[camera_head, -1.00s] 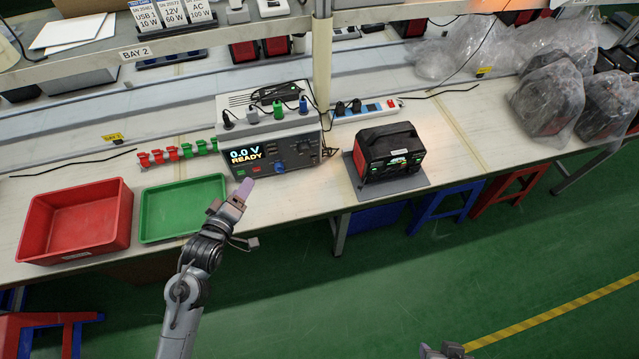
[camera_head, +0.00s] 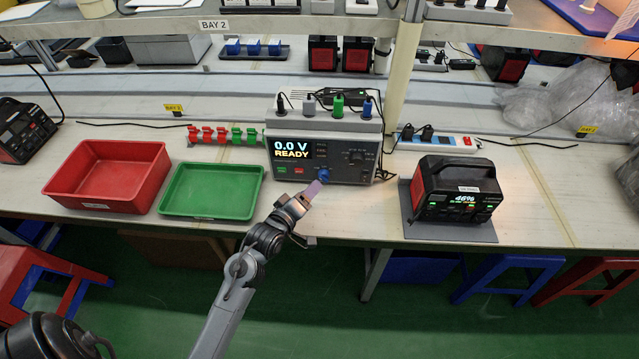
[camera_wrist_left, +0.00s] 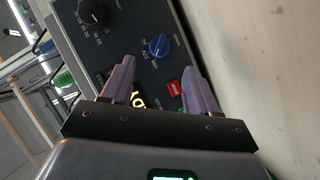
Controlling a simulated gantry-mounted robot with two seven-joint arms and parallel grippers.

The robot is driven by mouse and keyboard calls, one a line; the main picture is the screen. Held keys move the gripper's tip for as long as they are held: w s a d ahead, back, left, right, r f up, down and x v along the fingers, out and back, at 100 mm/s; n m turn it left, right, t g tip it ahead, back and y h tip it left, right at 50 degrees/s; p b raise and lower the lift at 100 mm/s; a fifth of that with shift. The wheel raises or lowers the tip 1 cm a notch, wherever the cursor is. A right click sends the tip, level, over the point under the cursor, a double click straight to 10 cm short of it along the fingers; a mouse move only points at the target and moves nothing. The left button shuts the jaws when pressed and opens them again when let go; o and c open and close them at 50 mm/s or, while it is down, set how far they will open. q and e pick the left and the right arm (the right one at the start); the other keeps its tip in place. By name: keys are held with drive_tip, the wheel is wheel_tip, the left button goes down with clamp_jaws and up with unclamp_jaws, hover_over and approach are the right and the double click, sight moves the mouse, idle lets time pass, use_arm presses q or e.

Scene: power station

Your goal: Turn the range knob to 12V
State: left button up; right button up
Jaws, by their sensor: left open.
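The tester (camera_head: 290,177) stands on the bench with its lit display reading 0.0 V READY. Its blue knob (camera_head: 323,174) is low on the front panel; a black knob (camera_head: 355,157) is above and right of it. In the left wrist view the blue knob (camera_wrist_left: 158,46) has small labels around it, one reading 12V; its pointer direction is unclear. My left gripper (camera_head: 314,189) is just in front of the panel near the blue knob. In the wrist view its purple fingers (camera_wrist_left: 158,66) are spread and empty, with the knob beyond the gap. My right gripper is not in view.
A green tray (camera_head: 213,213) and a red bin (camera_head: 75,203) are left of the tester. A black power station (camera_head: 458,212) showing 46% sits on a grey mat at the right. Plugs with cables (camera_head: 338,105) stand on top of the tester.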

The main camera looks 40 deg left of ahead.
sight(324, 177)
use_arm(q)
drive_tip(key=b+x, duration=0.1)
drive_tip(key=x, duration=0.4)
drive_tip(key=shift+w+f, duration=0.15)
drive_tip(key=shift+w, duration=0.05)
drive_tip(key=shift+w+a+f, duration=0.1)
drive_tip(key=shift+w+a, duration=0.05)
drive_tip(key=shift+w, duration=0.55)
